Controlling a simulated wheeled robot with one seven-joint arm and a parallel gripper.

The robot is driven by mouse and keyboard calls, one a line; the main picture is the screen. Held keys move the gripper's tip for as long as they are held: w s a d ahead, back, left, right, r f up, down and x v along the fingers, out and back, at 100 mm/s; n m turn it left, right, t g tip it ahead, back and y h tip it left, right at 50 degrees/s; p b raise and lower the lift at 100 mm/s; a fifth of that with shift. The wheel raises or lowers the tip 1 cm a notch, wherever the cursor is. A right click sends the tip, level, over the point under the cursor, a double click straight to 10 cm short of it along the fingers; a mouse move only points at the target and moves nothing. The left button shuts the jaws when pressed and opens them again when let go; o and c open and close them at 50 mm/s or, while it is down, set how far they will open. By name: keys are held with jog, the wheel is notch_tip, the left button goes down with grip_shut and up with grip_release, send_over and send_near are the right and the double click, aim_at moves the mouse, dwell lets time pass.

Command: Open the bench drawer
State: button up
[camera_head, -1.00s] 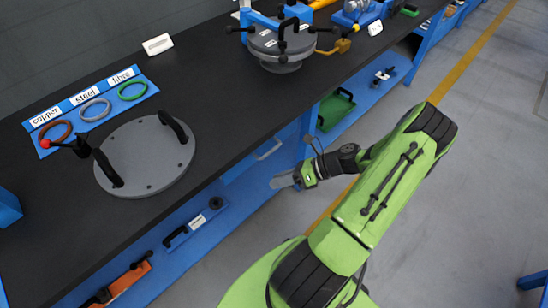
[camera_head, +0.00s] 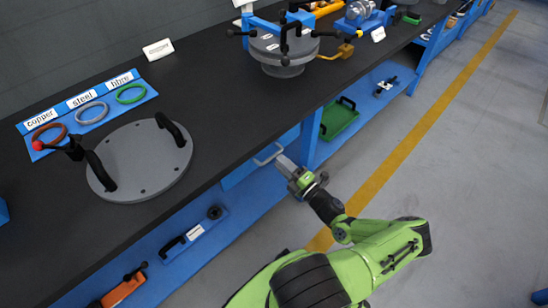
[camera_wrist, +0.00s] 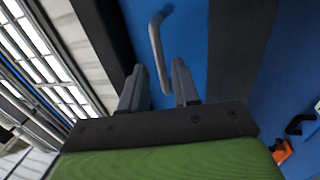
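The blue bench drawer (camera_wrist: 190,40) sits under the black bench top. Its front shows in the head view (camera_head: 238,176), closed as far as I can tell. Its grey bar handle (camera_head: 268,155) sticks out from the front, and in the wrist view the handle (camera_wrist: 157,50) runs away from me between and beyond my fingers. My gripper (camera_head: 285,165) is just in front of the handle. In the wrist view my gripper (camera_wrist: 158,82) is open, with a finger on each side of the handle's near end. Whether either finger touches it I cannot tell.
The black bench top (camera_head: 215,130) overhangs the drawer. A blue bench leg (camera_head: 311,138) stands right of it. A lower blue shelf (camera_head: 240,215) holds a green tray (camera_head: 340,118) and tools. The grey floor (camera_head: 450,180) is open on the right.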

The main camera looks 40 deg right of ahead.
aim_at(274, 155)
jog(key=w, duration=0.4)
jog(key=shift+w+r, duration=0.1)
jog(key=shift+r, duration=0.3)
grip_shut()
